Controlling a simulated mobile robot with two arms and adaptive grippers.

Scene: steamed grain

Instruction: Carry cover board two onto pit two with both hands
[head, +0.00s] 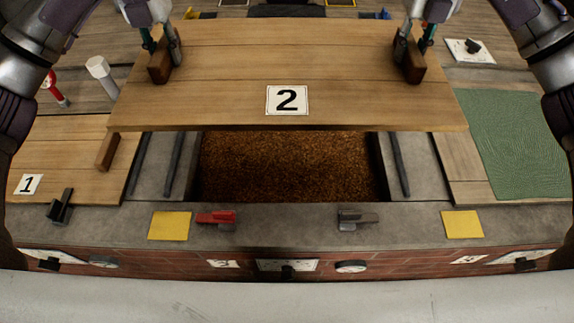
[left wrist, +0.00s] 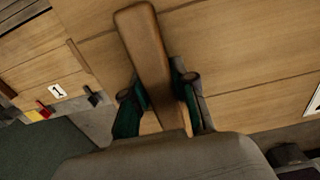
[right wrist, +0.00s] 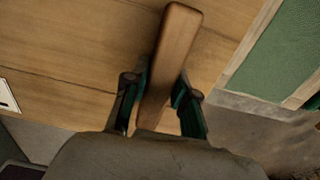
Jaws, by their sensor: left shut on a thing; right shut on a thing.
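Cover board two (head: 225,75) is a wide wooden board with a "2" label (head: 287,100), held level above the far part of an open pit (head: 285,165) filled with brown grain. The pit's near part shows below the board's front edge; its far part is hidden. My left gripper (head: 163,52) is shut on the board's left wooden handle (head: 158,68), which also shows in the left wrist view (left wrist: 145,50). My right gripper (head: 413,50) is shut on the right wooden handle (head: 410,68), also seen in the right wrist view (right wrist: 172,55).
A board labelled "1" (head: 70,160) lies at the left. A green mat (head: 512,140) lies at the right. Dark rails (head: 173,165) flank the pit. Yellow pads (head: 169,225), a red clamp (head: 216,217) and a grey clamp (head: 356,218) sit on the front ledge.

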